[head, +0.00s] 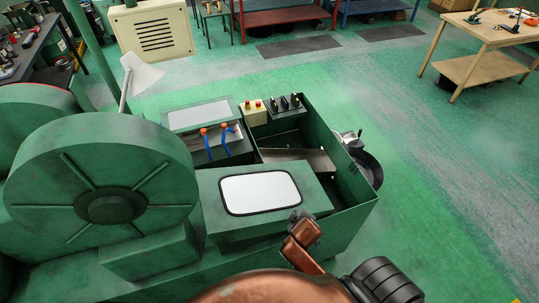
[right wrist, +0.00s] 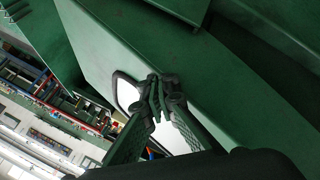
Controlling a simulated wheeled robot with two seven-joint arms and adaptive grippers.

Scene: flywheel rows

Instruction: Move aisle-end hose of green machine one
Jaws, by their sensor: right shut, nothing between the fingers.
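Two short blue hoses with orange tops stand in the open bay of the green machine (head: 120,262). One is the left hose (head: 208,143) and the other is the right hose (head: 224,139), which curves. My right gripper (head: 299,216) is over the machine's front right part, beside the box with the white window, well short of the hoses. In the right wrist view its fingertips (right wrist: 160,84) are together with nothing between them, with the window's edge behind. My left gripper is not in view.
A large green flywheel (head: 110,205) stands left of the hoses. The windowed box (head: 215,189) lies between my right gripper and the hoses. A lamp (head: 141,75) rises behind the flywheel.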

